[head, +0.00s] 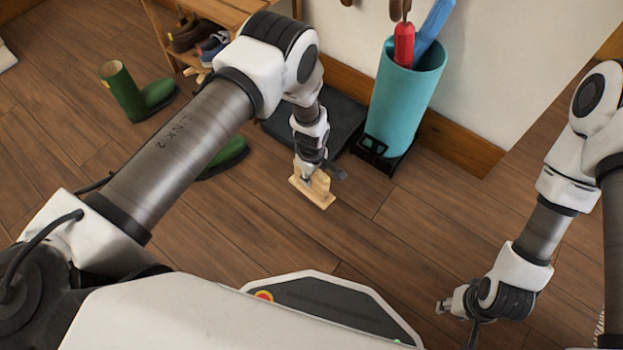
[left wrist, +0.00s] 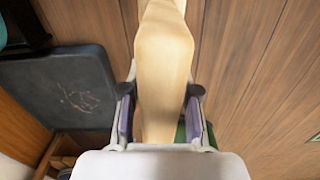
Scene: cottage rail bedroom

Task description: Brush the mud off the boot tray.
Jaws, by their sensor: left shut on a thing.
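The dark boot tray (head: 342,124) lies on the floor against the wall, partly hidden behind my left arm. In the left wrist view the tray (left wrist: 45,82) is at the left, with thin reddish-brown marks (left wrist: 80,98) on its surface. My left gripper (head: 313,174) is shut on a pale wooden brush (head: 318,195), held in front of the tray and apart from it. In the left wrist view the brush (left wrist: 163,55) runs between the two fingers; its bristles are hidden. My right gripper (head: 449,304) is over the floor at the lower right; its fingers are too small to read.
A teal umbrella stand (head: 405,100) with red and blue umbrellas is right of the tray. A green boot (head: 135,95) stands at the left and another green boot (head: 228,156) lies partly behind my arm. A wooden shoe rack (head: 215,12) is at the back. Floor to the right is clear.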

